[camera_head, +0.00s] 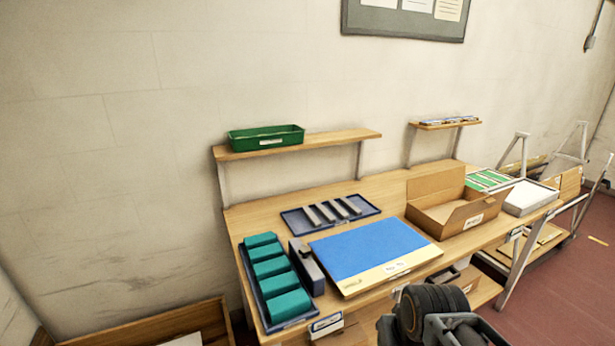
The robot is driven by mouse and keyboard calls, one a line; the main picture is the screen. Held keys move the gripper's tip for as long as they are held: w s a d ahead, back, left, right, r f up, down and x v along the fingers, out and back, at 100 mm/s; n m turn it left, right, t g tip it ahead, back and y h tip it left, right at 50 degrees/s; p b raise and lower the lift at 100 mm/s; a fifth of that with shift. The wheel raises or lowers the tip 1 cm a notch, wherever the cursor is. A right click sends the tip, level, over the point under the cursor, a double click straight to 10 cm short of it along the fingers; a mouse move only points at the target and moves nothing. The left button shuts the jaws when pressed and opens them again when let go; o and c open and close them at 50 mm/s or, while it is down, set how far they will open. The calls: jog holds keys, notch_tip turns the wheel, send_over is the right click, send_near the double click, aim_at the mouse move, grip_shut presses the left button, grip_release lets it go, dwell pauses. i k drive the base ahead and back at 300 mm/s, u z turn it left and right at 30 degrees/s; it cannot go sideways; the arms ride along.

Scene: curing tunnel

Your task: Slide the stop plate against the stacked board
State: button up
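A large flat board with a blue top (368,246) and a cream front strip lies on the wooden workbench (262,214). A dark grey upright piece (306,265), which looks like the stop plate, stands just left of the board, between it and a tray of teal blocks. A narrow gap seems to separate its right side from the board's left edge; whether they touch at the near end is hard to tell. Part of my arm shows at the bottom right, in front of the bench. My gripper's fingers are not visible.
Teal blocks (270,268) fill a dark tray at the left. A blue tray with grey bars (331,211) lies behind the board. An open cardboard box (446,208) stands to its right. A green bin (265,138) sits on a shelf above.

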aim_at(311, 275)
jog(key=z, duration=2)
jog(key=k, duration=0.55)
jog(key=z, duration=3.2)
